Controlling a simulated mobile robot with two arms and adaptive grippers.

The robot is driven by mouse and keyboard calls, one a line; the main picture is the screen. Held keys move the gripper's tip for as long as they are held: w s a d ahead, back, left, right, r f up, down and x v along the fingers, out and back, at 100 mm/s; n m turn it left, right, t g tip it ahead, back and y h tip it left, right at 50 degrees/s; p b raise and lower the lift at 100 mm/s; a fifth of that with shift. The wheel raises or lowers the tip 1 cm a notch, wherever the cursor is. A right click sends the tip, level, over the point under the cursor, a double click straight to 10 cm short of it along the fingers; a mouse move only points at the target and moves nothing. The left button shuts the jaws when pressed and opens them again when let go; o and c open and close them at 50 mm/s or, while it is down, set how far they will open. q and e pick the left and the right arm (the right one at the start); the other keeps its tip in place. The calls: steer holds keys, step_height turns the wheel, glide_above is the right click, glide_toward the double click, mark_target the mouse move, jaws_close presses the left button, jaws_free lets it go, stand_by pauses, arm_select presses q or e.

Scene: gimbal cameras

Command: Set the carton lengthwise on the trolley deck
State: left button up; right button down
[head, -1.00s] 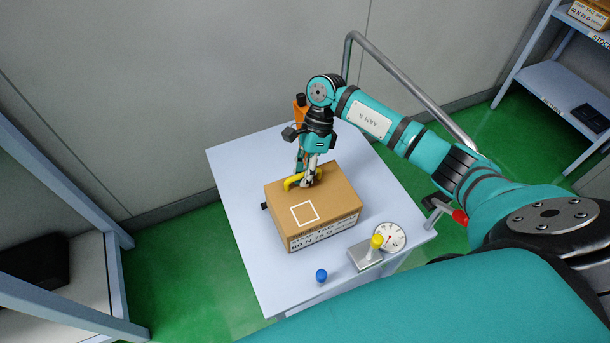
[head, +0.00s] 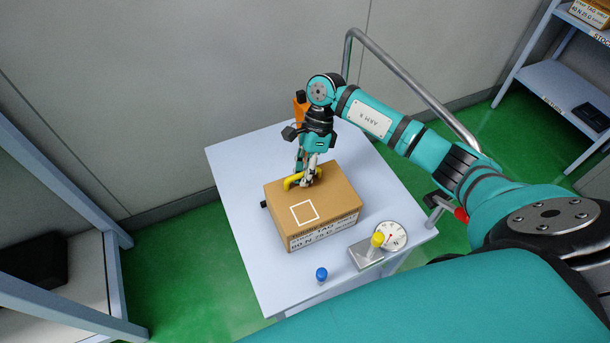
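The brown carton (head: 335,202) sits on the pale trolley deck (head: 241,247), slightly turned to the deck's edges. Its top has a white square outline, and its front side carries a printed label. A yellow handle (head: 292,182) stands on the carton's top near the back. My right gripper (head: 306,182) points down at this handle, and its fingers appear closed around it. Whether the carton's underside touches the deck is hidden. My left gripper is not in view.
A round dial (head: 394,236), a small block with a yellow knob (head: 367,252) and a blue knob (head: 321,275) are near the deck's front. The trolley's grey push bar (head: 420,91) rises at the back right. Shelves (head: 567,90) stand right and left.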

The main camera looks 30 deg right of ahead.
steer(key=shift+s+f+b, duration=0.3)
steer(key=shift+f+b, duration=0.15)
steer(key=shift+f, duration=0.25)
steer(key=c, duration=1.4)
jaws_free()
steer(key=shift+w, duration=0.1)
steer(key=v, duration=1.2)
